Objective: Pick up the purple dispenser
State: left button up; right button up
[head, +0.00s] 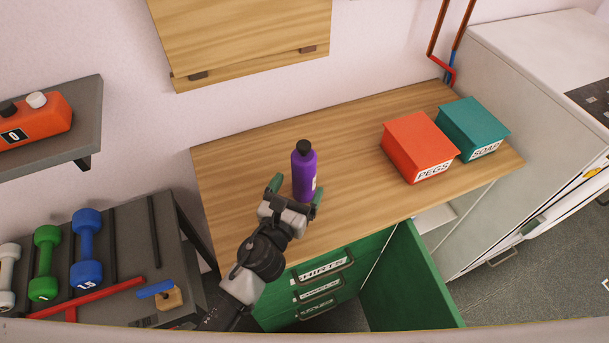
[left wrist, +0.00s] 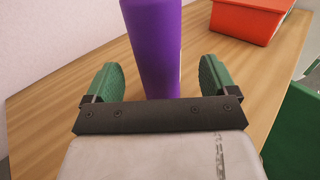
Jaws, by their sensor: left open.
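The purple dispenser (head: 303,172) is a bottle with a black cap, upright on the wooden worktop near its front left part. My left gripper (head: 296,189) is low at the front of it and open, with a green finger on either side of its lower part. In the left wrist view the dispenser (left wrist: 153,45) stands between the two green fingers (left wrist: 158,80), with a gap on each side. Its top is cut off there, and its foot is hidden behind the gripper's dark bar. My right gripper is not in view.
A red PEGS box (head: 417,144) and a teal SOAP box (head: 472,127) stand on the right of the worktop (head: 240,160). A green door (head: 405,285) hangs open below the front edge. Dumbbells (head: 87,235) lie on a rack at left. The worktop around the dispenser is clear.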

aim_at(299, 183)
pick_arm(q)
jog(key=x, duration=0.3)
jog(key=shift+w, duration=0.4)
jog(key=shift+w+d+f, duration=0.15)
jog(key=shift+w+d, duration=0.05)
jog(key=shift+w, duration=0.2)
jog(key=shift+s, duration=0.1)
jog(key=c, duration=1.2)
jog(key=shift+c, duration=0.7)
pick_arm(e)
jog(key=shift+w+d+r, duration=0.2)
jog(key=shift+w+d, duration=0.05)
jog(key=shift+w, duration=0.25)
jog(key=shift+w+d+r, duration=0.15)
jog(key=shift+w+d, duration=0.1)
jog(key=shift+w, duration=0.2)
